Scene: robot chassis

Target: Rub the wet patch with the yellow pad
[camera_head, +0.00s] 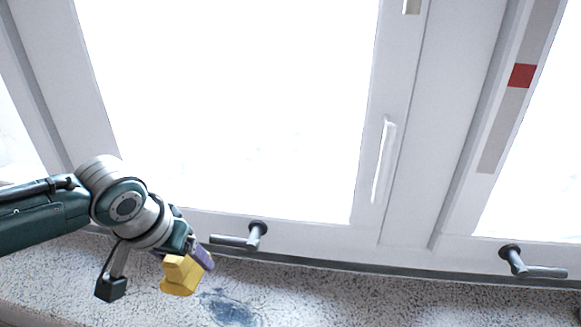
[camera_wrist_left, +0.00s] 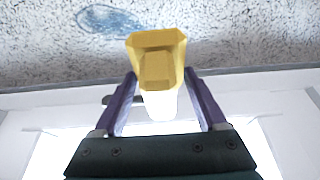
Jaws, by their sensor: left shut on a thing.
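The yellow pad (camera_head: 178,277) is a blocky yellow piece held by my left gripper (camera_head: 196,256), which is shut on it. In the left wrist view the pad (camera_wrist_left: 157,42) sits between the two purple fingers of the gripper (camera_wrist_left: 160,80). The wet patch (camera_head: 230,308) is a bluish dark stain on the speckled sill, just right of and nearer than the pad in the head view. The patch also shows in the left wrist view (camera_wrist_left: 108,19), up and left of the pad. The pad is beside the patch, not over it. I cannot tell whether it touches the sill.
The speckled sill (camera_head: 370,300) runs along the bottom, with free room right of the patch. Behind it stands a white window frame (camera_head: 440,130) with bright panes. Two dark handles (camera_head: 256,236) (camera_head: 515,262) stick out low on the frame, one close to my left gripper.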

